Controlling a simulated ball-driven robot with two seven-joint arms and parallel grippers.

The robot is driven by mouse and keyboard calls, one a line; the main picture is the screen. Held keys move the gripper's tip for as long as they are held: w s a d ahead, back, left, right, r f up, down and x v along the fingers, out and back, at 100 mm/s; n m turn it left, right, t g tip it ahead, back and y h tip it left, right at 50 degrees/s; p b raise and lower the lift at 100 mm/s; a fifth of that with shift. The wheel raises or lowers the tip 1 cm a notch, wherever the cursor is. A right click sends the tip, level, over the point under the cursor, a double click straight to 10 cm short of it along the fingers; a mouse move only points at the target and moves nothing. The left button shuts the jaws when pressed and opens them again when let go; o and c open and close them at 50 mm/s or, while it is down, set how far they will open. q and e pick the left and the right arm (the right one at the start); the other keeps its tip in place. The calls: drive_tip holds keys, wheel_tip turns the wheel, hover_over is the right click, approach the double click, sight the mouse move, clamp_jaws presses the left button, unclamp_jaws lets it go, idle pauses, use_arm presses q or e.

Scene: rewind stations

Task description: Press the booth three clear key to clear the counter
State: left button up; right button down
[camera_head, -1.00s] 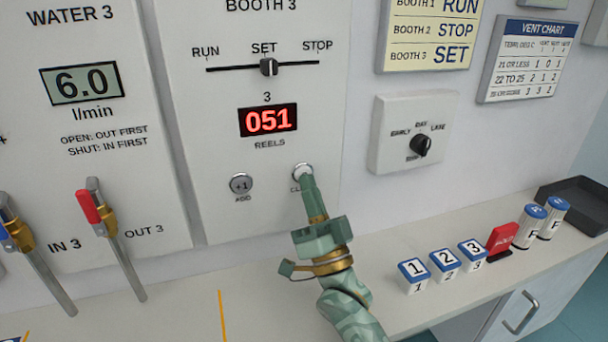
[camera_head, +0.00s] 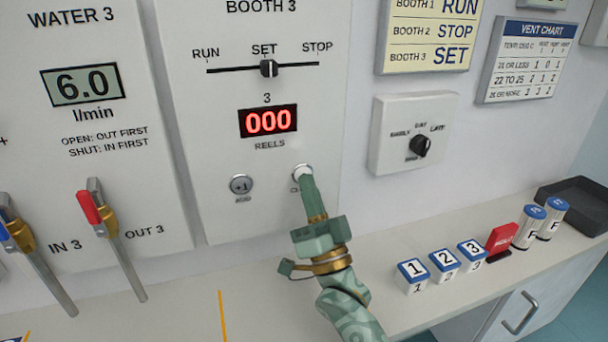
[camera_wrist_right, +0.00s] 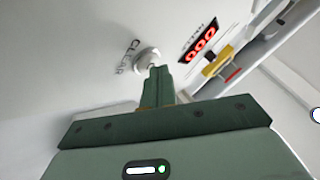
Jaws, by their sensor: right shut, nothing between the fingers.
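The booth three panel (camera_head: 215,115) stands upright on the wall, with its slider (camera_head: 268,68) at SET. Its red counter (camera_head: 268,121) reads 000. The round white clear key (camera_head: 302,170) is at the panel's lower right, partly covered by my right gripper (camera_head: 306,180). In the right wrist view the clear key (camera_wrist_right: 147,58) sits right at the tips of my shut, empty right gripper (camera_wrist_right: 154,72), and they appear to touch. The counter (camera_wrist_right: 202,43) also shows 000 there. My left gripper is not in view.
The +1 add key (camera_head: 241,184) is left of the clear key. Water levers (camera_head: 88,207) stand at the left. A dial box (camera_head: 413,133) is on the wall at right.

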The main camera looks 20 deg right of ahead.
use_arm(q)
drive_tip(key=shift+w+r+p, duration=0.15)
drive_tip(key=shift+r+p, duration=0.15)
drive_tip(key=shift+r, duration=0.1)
use_arm(e)
drive_tip(key=shift+s, duration=0.65)
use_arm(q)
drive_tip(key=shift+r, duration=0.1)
use_arm(e)
drive_tip(key=shift+s, duration=0.1)
